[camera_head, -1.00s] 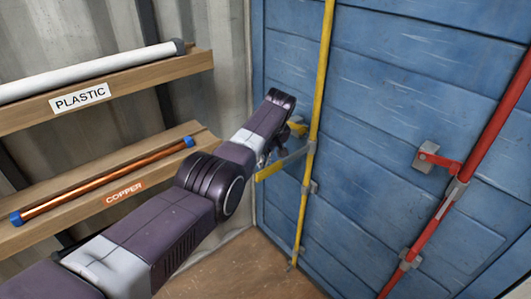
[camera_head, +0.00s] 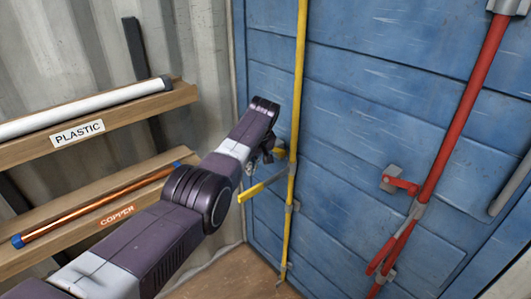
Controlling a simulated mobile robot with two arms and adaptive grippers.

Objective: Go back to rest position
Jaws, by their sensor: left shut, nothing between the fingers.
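My left arm reaches in from the lower left toward the blue door (camera_head: 350,110). My left gripper (camera_head: 267,150) is small and dark at the arm's far end, partly hidden by the wrist. It is shut and empty, close to the yellow locking bar (camera_head: 297,90) and above its yellow handle (camera_head: 262,183). I cannot tell whether it touches the bar. The handle sticks out to the left from the bar. My right gripper is not in view.
A red locking bar (camera_head: 464,110) with a red lever (camera_head: 402,185) stands at right. At left are wooden shelves labelled PLASTIC (camera_head: 77,133) and COPPER (camera_head: 117,215), holding a white pipe (camera_head: 70,111) and a copper pipe (camera_head: 100,203). Bare floor (camera_head: 232,275) shows below.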

